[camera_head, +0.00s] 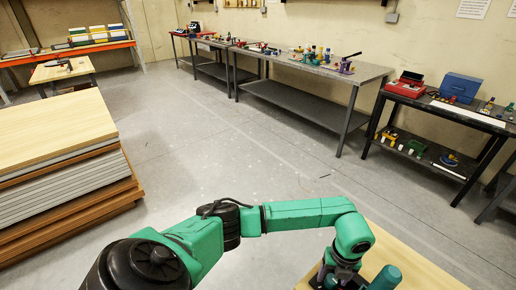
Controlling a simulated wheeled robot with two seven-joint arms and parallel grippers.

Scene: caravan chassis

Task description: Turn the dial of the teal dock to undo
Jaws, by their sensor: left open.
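My left arm, green and black, comes in from the left and bends down at the bottom right. My left gripper (338,278) is at the bottom edge, over a pale wooden tabletop (425,272). It is open, but its fingertips are mostly hidden or cut off by the frame. A teal-green upright cylinder (387,278) shows just right of the gripper. I cannot tell whether it belongs to the teal dock or to my arm. No dial can be made out. My right gripper is not in view.
A stack of boards (60,160) stands at the left. A long grey workbench (310,66) with small tools runs along the back wall. A dark bench (455,115) at the right holds a red box (406,88) and a blue box (461,86). The middle floor is clear.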

